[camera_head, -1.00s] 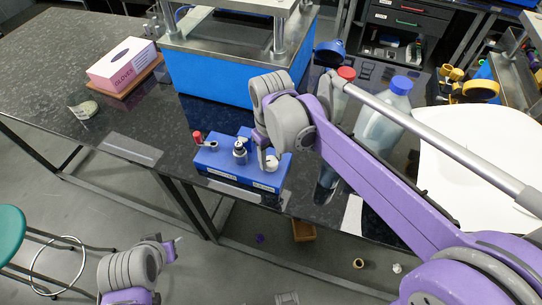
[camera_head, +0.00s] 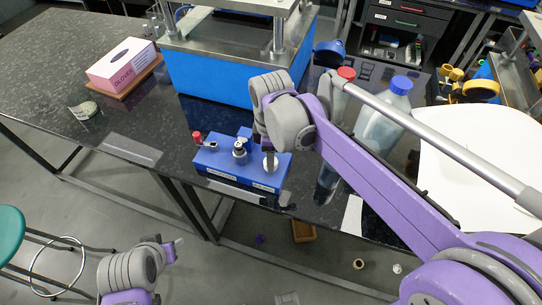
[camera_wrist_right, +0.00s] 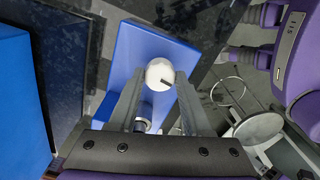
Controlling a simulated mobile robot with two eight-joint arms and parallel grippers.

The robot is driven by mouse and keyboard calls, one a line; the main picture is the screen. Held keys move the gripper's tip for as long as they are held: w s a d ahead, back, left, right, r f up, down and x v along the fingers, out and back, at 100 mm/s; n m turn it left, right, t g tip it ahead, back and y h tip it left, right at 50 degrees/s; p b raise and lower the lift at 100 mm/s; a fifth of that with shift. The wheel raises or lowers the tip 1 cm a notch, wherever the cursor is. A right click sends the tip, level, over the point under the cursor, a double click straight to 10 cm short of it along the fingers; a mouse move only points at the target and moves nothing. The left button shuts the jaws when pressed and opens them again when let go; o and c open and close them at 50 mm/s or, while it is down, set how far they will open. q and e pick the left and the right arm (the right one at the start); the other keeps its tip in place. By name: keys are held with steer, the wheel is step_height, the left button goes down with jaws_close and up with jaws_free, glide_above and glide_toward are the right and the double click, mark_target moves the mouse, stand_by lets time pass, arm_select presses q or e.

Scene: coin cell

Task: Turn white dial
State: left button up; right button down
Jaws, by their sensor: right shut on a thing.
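The white dial (camera_wrist_right: 157,72), round with a dark mark on its face, sits on the blue box (camera_head: 222,168) at the table's front edge. In the head view the dial (camera_head: 270,166) is partly hidden by my right gripper (camera_head: 268,151), which points down onto it. In the right wrist view my right gripper (camera_wrist_right: 160,80) has a finger on each side of the dial and is shut on it. My left gripper (camera_head: 175,245) is at the lower left, in front of the table and away from the box; its jaws are too small to read.
A blue-capped bottle (camera_head: 384,120) stands to the right.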

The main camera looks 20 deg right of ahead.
steer(key=shift+n, duration=0.9)
steer(key=shift+c, duration=1.7)
jaws_free()
steer(key=shift+r, duration=0.1)
step_height(320, 180, up, 11)
steer(key=shift+f+p, duration=0.2)
steer(key=shift+p, duration=0.15)
